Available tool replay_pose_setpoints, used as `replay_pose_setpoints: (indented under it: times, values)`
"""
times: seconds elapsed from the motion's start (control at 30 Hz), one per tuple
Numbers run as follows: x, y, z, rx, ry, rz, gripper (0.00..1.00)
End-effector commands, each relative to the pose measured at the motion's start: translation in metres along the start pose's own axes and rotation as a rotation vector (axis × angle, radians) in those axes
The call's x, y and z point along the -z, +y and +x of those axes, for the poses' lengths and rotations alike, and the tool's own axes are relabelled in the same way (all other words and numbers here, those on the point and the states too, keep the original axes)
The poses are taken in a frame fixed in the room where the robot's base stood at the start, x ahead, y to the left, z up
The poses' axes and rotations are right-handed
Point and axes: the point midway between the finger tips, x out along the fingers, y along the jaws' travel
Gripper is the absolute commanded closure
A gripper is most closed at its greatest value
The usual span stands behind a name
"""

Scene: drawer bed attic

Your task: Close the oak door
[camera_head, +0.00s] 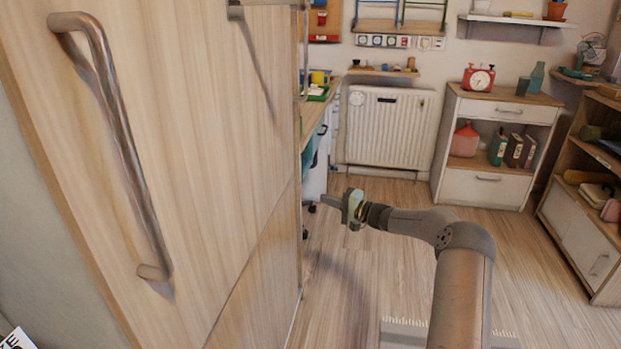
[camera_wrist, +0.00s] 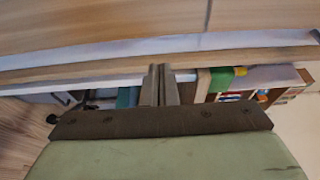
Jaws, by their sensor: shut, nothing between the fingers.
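A large light oak door panel (camera_head: 215,130) fills the left of the head view, with a long metal bar handle (camera_head: 118,140) at its left. Its right edge runs down near the picture's middle. How far it stands open cannot be told. My gripper (camera_head: 326,201) is just right of that edge, fingers pointing left toward it. In the wrist view, the shut, empty fingers (camera_wrist: 160,78) reach up to the pale edge of a wood panel (camera_wrist: 110,40), which looks like the same door. I cannot tell whether they touch it.
A second metal handle (camera_head: 236,10) shows at the panel's top. A white radiator (camera_head: 388,128) and a cabinet (camera_head: 497,145) with a red clock stand at the back. Low shelves (camera_head: 585,190) are at right.

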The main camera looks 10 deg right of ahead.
Motion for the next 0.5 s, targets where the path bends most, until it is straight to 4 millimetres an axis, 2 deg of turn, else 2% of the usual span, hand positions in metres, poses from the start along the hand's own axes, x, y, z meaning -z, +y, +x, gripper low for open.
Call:
replay_pose_setpoints:
  times: [0.17, 0.5]
  values:
    - [0.0, 0.002, 0.014, 0.002, 0.0, 0.001, 1.0]
    - [0.0, 0.003, 0.074, 0.002, -0.001, -0.001, 1.0]
